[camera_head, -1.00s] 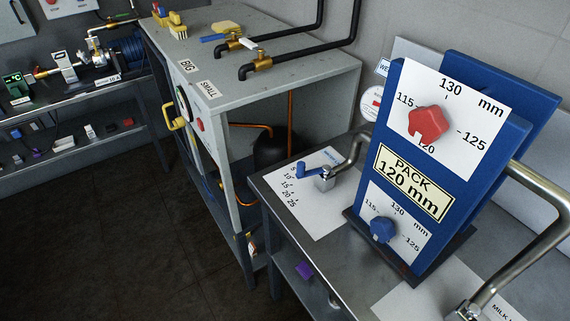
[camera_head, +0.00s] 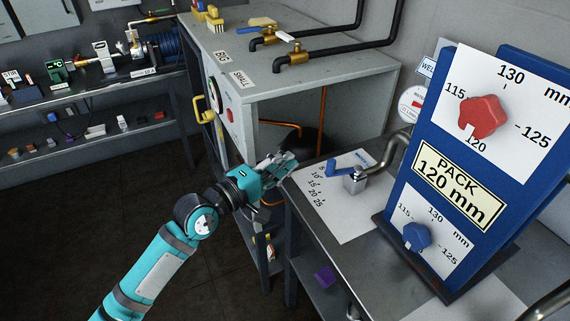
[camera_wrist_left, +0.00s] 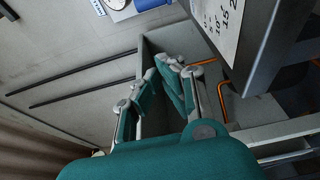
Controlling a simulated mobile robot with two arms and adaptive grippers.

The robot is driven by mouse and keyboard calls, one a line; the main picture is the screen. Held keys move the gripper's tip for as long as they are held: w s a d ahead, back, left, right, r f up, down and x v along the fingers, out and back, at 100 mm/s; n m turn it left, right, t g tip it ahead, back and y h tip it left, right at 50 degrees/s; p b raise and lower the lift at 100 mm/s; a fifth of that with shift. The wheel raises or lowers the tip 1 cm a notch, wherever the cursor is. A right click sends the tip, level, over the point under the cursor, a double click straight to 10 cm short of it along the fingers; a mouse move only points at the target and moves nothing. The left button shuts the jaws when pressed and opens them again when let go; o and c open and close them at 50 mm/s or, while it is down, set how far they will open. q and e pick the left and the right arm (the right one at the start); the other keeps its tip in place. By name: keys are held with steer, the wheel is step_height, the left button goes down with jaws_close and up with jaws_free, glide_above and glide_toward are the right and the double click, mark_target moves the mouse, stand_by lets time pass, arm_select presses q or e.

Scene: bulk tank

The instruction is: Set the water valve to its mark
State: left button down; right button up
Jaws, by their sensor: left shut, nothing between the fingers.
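The likely water valve is a metal block with a blue lever (camera_head: 345,171), standing on the steel table at a white scale card (camera_head: 337,207) with marks such as 10, 15, 20 and 25. The lever points left over the card. My left gripper (camera_head: 282,164) is just left of the card, by the table's back left corner, apart from the lever. It is shut and empty; its fingers also show in the left wrist view (camera_wrist_left: 160,76). Part of the card (camera_wrist_left: 222,22) shows there too. My right gripper is in neither view.
A blue stand (camera_head: 478,150) with a red knob, a blue knob (camera_head: 416,236) and a "PACK 120 mm" sign stands on the table's right. A grey cabinet (camera_head: 330,75) with black pipes is behind my gripper. Dark floor lies open at the left.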

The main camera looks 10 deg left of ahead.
arm_select(q)
steer(key=x, duration=0.7)
steer(key=shift+s+d+p, duration=0.7)
steer(key=shift+s+d, duration=0.25)
steer(key=shift+s, duration=0.3)
steer(key=shift+s+d, duration=0.2)
steer(key=shift+s, duration=0.2)
steer(key=shift+f, duration=0.1)
